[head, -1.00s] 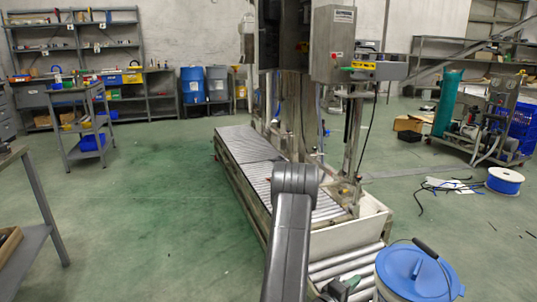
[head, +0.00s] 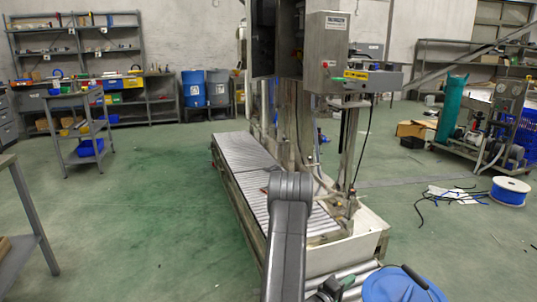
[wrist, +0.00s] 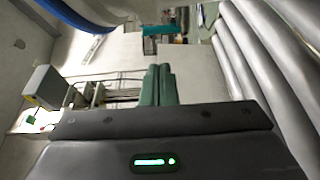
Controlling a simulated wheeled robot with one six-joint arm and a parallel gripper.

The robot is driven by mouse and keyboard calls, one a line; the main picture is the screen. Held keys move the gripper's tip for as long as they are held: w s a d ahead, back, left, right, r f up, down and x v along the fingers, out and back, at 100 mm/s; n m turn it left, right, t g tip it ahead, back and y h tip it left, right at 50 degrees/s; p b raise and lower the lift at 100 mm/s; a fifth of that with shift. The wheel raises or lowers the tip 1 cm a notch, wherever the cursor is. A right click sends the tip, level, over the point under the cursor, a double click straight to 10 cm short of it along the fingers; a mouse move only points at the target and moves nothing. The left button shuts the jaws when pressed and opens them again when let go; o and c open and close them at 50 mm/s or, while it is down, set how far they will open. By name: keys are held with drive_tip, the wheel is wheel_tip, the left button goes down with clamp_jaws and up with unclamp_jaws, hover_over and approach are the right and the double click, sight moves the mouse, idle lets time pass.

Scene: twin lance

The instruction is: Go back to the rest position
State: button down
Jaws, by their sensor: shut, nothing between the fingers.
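My gripper (wrist: 159,72) shows in the wrist view with its two green fingers together and nothing between them. In the head view it is small and partly hidden at the bottom edge (head: 347,281), just right of my dark grey arm. It is over or beside the rollers (head: 345,274) at the near end of the conveyor, left of a bucket with a blue lid (head: 405,287). I cannot tell its height above the rollers. My arm reaches forward with its elbow in front of the conveyor.
The conveyor machine (head: 240,150) stands straight ahead, with a steel control box (head: 327,50). A grey table (head: 32,262) is at the left edge. A cable spool (head: 509,191) and loose cables lie right. Green floor (head: 160,225) is clear on the left.

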drive_tip(key=shift+w+a, duration=0.15)
drive_tip(key=shift+w, duration=0.25)
